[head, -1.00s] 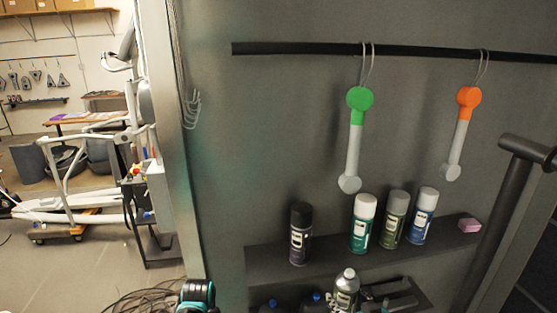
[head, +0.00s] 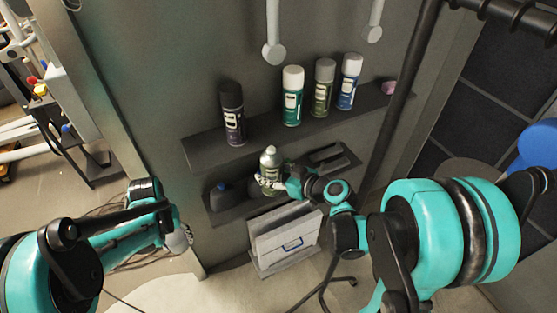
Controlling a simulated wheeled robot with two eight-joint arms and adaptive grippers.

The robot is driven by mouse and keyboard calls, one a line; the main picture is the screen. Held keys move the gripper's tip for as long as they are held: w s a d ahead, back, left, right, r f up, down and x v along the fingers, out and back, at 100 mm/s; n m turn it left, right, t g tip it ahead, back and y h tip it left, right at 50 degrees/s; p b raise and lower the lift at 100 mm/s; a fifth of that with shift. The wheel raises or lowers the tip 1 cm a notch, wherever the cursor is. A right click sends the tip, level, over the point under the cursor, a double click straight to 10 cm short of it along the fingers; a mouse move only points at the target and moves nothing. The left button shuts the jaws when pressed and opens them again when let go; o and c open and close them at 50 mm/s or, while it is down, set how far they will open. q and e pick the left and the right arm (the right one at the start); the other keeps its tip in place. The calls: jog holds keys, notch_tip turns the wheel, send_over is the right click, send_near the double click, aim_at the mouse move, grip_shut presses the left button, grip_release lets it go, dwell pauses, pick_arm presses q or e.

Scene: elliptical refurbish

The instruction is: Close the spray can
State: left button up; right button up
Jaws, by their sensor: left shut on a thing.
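The spray can (head: 270,158) stands upright on the lower shelf (head: 232,208); its silvery domed top shows no coloured cap like those of the cans above. My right gripper (head: 268,184) is at the can's lower body, its pale fingers against or just in front of it; whether they grip is too small to tell. My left gripper (head: 186,237) is well to the left of the can and lower in the picture, in front of the wall's edge. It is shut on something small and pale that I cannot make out.
The upper shelf (head: 205,147) holds a dark can (head: 232,115), a green can (head: 292,97), an olive can (head: 324,90) and a blue can (head: 350,82). Dark bottles (head: 222,195) stand left of the spray can. A grey box (head: 285,242) is below.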

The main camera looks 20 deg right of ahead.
jog(key=w+a+f+n+g+y, duration=0.1)
jog(key=a+f+n+g+y, duration=0.5)
jog(key=a+n+g, duration=0.3)
jog(key=a+f, duration=0.1)
jog(key=a, duration=0.2)
jog(key=shift+w+a+f+n, duration=0.15)
jog(key=shift+w+a+n, duration=0.2)
jog(key=shift+w+n, duration=0.05)
pick_arm(q)
jog(key=w+d+r+n, duration=0.2)
jog(key=w+r+n, duration=0.1)
jog(key=w+r, duration=0.55)
jog(key=w+d+r+n, duration=0.3)
jog(key=w+r, duration=0.2)
jog(key=r, duration=0.6)
jog(key=d+m, duration=0.1)
jog(key=d+r+m, duration=0.1)
jog(key=d, duration=0.1)
jog(key=d+m, duration=0.1)
jog(key=d, duration=0.1)
jog(key=shift+s+d+r, duration=0.15)
jog(key=shift+s+r, duration=0.15)
jog(key=s+d+r+m, duration=0.1)
jog(key=s+d+m, duration=0.2)
jog(key=d+m, duration=0.5)
jog(key=shift+s+d+r, duration=0.3)
jog(key=shift+s+d, duration=0.1)
jog(key=shift+d, duration=0.1)
